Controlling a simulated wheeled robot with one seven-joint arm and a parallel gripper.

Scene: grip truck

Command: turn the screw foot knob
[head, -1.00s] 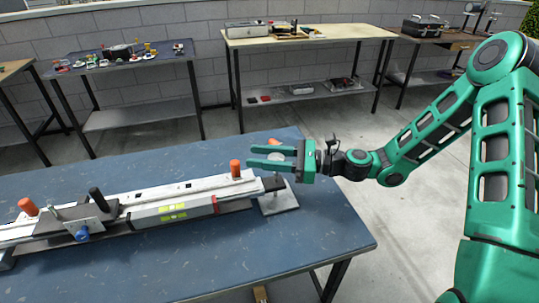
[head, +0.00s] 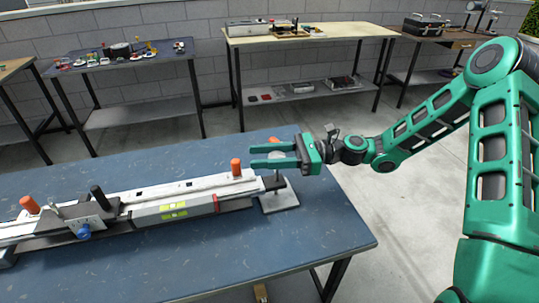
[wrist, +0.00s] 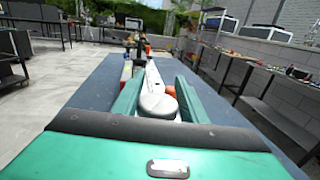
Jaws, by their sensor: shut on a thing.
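The screw foot knob, a pale grey round knob (wrist: 158,103), sits between my gripper's two green fingers in the wrist view. In the head view my gripper (head: 252,156) reaches in from the right, level over the right end of the long rail assembly (head: 140,196). The knob (head: 278,157) shows only partly there, between the fingers. My gripper is shut on the knob, with the fingertips extending past it. Below the knob a thin foot stands on a light square plate (head: 280,201).
The rail lies along the blue table (head: 215,250) with orange knobs (head: 236,167), a black handle (head: 98,196) and a blue knob (head: 84,231). The front of the table is clear. Other benches (head: 300,40) with objects stand along the wall.

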